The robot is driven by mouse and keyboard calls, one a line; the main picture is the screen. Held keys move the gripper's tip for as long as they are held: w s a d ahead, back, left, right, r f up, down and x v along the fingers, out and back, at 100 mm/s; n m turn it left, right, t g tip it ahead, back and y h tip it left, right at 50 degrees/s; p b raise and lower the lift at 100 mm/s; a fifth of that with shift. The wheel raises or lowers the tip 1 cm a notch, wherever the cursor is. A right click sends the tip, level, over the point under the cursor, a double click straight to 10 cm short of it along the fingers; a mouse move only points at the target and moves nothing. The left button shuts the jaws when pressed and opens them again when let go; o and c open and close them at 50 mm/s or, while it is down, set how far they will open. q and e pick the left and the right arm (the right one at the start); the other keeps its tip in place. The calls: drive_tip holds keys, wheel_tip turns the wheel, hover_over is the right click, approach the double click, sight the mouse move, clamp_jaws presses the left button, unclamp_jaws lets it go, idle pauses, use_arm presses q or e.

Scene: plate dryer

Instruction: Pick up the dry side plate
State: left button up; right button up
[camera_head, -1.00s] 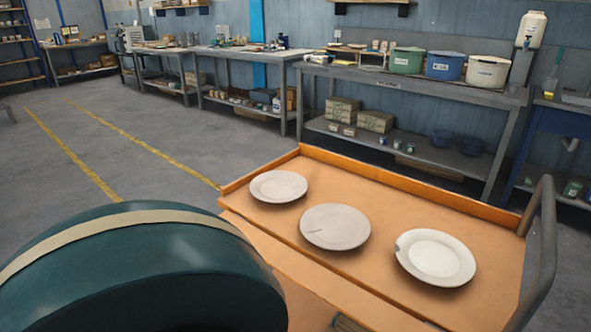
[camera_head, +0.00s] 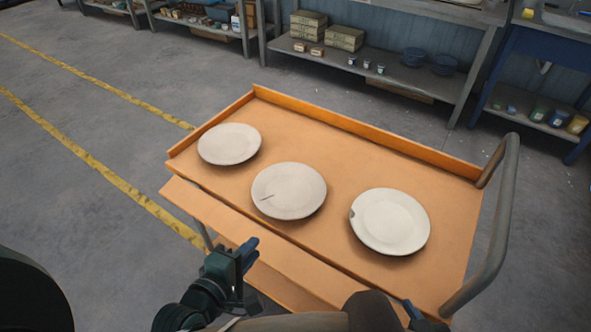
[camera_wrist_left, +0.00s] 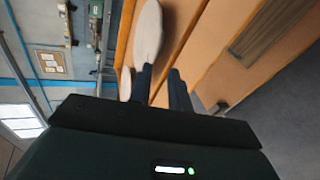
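Three pale plates lie flat and apart on the orange cart top (camera_head: 320,130). The left plate (camera_head: 229,144) looks plain and whole. The middle plate (camera_head: 289,190) has a dark crack-like line. The right plate (camera_head: 390,221) has a chip in its left rim. I cannot tell which is dry. My left gripper (camera_head: 252,252) is in front of the cart's near edge, short of the middle plate, empty. In the left wrist view its fingers (camera_wrist_left: 162,84) stand apart, with a plate (camera_wrist_left: 149,32) beyond them. My right gripper (camera_head: 412,312) shows only partly at the bottom.
The cart has a raised orange back rim (camera_head: 370,131), a lower front ledge (camera_head: 230,226) and a grey handle (camera_head: 500,215) on the right. Shelves with boxes (camera_head: 343,38) stand behind. Clear floor (camera_head: 90,120) with yellow lines lies to the left.

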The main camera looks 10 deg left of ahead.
sight(281, 219)
use_arm(q)
drive_tip(key=shift+n, duration=0.3)
drive_tip(key=x, duration=1.3)
drive_tip(key=shift+w+d+r+b, duration=0.1)
drive_tip(key=shift+w+b, duration=0.05)
drive_tip(key=shift+b, duration=0.25)
clamp_jaws()
drive_tip(key=shift+r, duration=0.1)
